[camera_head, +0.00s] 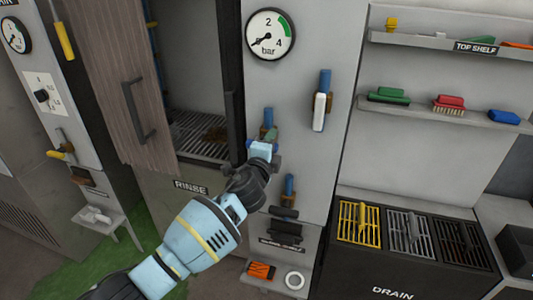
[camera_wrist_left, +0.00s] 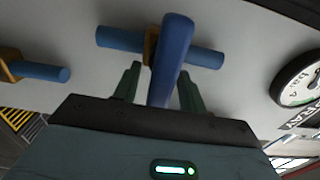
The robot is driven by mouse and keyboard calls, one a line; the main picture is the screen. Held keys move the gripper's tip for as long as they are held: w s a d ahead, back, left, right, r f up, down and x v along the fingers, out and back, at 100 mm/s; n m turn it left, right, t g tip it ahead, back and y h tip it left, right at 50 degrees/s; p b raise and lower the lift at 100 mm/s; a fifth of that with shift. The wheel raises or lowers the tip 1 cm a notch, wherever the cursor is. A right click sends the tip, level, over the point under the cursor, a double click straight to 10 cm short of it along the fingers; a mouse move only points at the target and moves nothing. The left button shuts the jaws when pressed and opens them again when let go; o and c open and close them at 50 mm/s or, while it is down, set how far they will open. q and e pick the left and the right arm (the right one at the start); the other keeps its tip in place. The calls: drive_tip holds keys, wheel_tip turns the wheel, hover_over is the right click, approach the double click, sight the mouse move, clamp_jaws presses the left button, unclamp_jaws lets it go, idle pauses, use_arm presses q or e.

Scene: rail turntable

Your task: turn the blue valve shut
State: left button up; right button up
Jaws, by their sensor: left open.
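The blue valve (camera_head: 268,118) is on the grey panel below the pressure gauge. In the head view my gripper hides most of it. In the left wrist view its blue lever (camera_wrist_left: 172,50) crosses in front of a blue pipe (camera_wrist_left: 120,39) with a brass-coloured body, and lies roughly across the pipe. My left gripper (camera_head: 268,134) is at the valve. In the left wrist view its two dark green fingers (camera_wrist_left: 158,84) stand apart, one on each side of the lever; contact cannot be told. My right gripper is not in view.
A white-levered valve (camera_head: 320,110) is up to the right, and another blue pipe (camera_head: 289,185) is below. The gauge (camera_head: 270,35) is above. The RINSE cabinet (camera_head: 170,205) is to the left. Shelves with brushes and a DRAIN unit (camera_head: 392,288) are to the right.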

use_arm(q)
drive_tip(key=v, duration=0.7)
idle(0.4)
drive_tip(key=s+a+f+n+g, duration=0.1)
drive_tip(key=s+a+f+n, duration=0.2)
drive_tip(key=s+f, duration=0.3)
drive_tip(key=s+a+f+n+g+y, duration=0.15)
drive_tip(key=s+f+n, duration=0.25)
drive_tip(key=f, duration=0.5)
drive_tip(key=s+a+f+n+g, duration=0.2)
drive_tip(key=s+a+f+n, duration=0.15)
drive_tip(key=f, duration=0.35)
drive_tip(key=s+a+f+n+g, duration=0.1)
drive_tip(key=s+a+f+n, duration=0.2)
drive_tip(key=s, duration=0.5)
drive_tip(key=s+a+f+n+g+y, duration=0.1)
drive_tip(key=s+a+f+n, duration=0.2)
drive_tip(key=s, duration=0.6)
drive_tip(key=s+a+f+n+g+y, duration=0.1)
drive_tip(key=s+a+f+n, duration=0.2)
drive_tip(key=s+a+f, duration=0.4)
drive_tip(key=shift+s, duration=0.75)
